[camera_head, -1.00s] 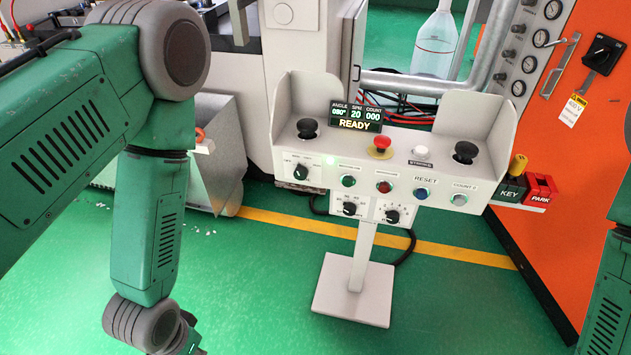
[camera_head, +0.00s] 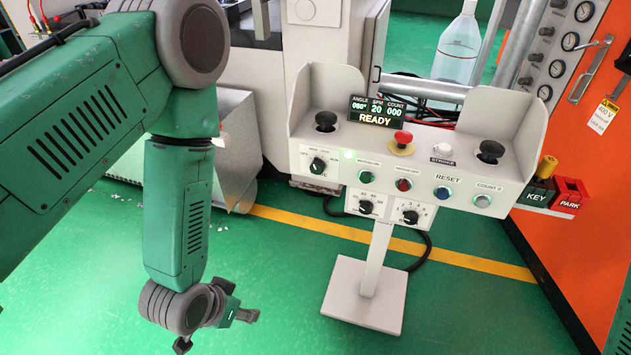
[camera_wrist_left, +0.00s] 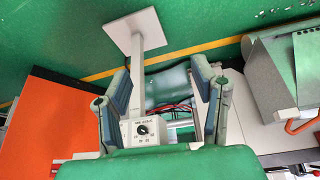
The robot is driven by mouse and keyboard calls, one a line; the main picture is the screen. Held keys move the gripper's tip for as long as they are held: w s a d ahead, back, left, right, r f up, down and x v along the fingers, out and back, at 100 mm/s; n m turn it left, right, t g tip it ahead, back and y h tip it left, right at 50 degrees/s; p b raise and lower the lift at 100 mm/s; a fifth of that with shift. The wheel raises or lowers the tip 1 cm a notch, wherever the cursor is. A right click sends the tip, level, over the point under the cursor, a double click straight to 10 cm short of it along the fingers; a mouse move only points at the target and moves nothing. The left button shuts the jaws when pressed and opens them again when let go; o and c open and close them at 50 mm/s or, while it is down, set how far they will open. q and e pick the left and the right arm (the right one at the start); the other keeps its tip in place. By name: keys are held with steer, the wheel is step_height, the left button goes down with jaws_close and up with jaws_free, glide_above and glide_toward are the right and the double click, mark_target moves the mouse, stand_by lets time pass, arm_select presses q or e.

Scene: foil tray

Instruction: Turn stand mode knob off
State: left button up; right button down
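The stand (camera_head: 370,285) is a pale control panel on a post. Its upper-left black knob (camera_head: 318,165) sits under small labels, apparently the mode knob; its pointer is too small to read surely. My left gripper (camera_head: 243,315) hangs low over the floor, left of the stand's base and well apart from the knob. In the left wrist view my left gripper (camera_wrist_left: 161,82) has its fingers spread with nothing between them. A black knob (camera_wrist_left: 143,130) on a pale plate shows beyond them; I cannot tell which knob. My right gripper is out of view.
Two lower knobs (camera_head: 366,207) (camera_head: 410,216), a row of buttons, a red mushroom button (camera_head: 403,137) and a READY display (camera_head: 376,110) share the panel. An orange cabinet (camera_head: 570,210) stands right. Green floor is open in front.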

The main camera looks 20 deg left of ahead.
arm_select(q)
steer(key=w+d+t+b, duration=0.3)
steer(key=w+t+b, duration=0.25)
steer(key=w, duration=0.65)
steer(key=t+b, duration=0.6)
steer(key=t, duration=0.2)
glide_toward(316, 170)
steer(key=shift+g, duration=0.25)
steer(key=w+b, duration=0.2)
steer(key=w, duration=0.7)
steer(key=shift+w+d+r, duration=0.1)
steer(key=shift+w, duration=0.1)
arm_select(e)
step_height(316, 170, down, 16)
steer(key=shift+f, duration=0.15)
arm_select(q)
steer(key=c, duration=1.1)
